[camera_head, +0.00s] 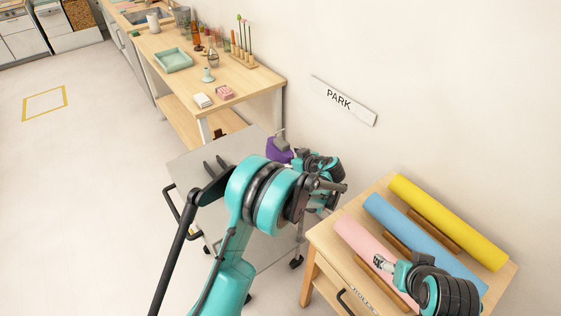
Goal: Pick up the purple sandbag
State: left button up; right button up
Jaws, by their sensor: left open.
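The purple sandbag (277,153) lies at the back right of the grey cart top (190,165), close to the wall. My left arm reaches over the cart, and its wrist bends back to the sandbag. My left gripper (285,146) is open at the sandbag, with grey finger parts over its upper right side. The view does not show whether they touch it. My arm hides part of the cart top. My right gripper (381,263) is over the pink roll; its jaw opening is too small to read.
A wooden stand (325,240) at right bears pink (352,240), blue (405,225) and yellow (450,223) rolls. A wooden table (245,85) behind the cart holds a teal tray (173,61) and small items. A PARK sign (343,101) hangs on the wall. Floor at left is clear.

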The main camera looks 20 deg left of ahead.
pick_arm(q)
jog(key=b+x, duration=0.1)
jog(key=x, duration=0.2)
jog(key=shift+a+f, duration=0.15)
jog(key=shift+f, duration=0.05)
jog(key=shift+r, duration=0.1)
jog(key=c, duration=2)
jog(key=shift+o, duration=0.2)
jog(key=shift+r, duration=0.15)
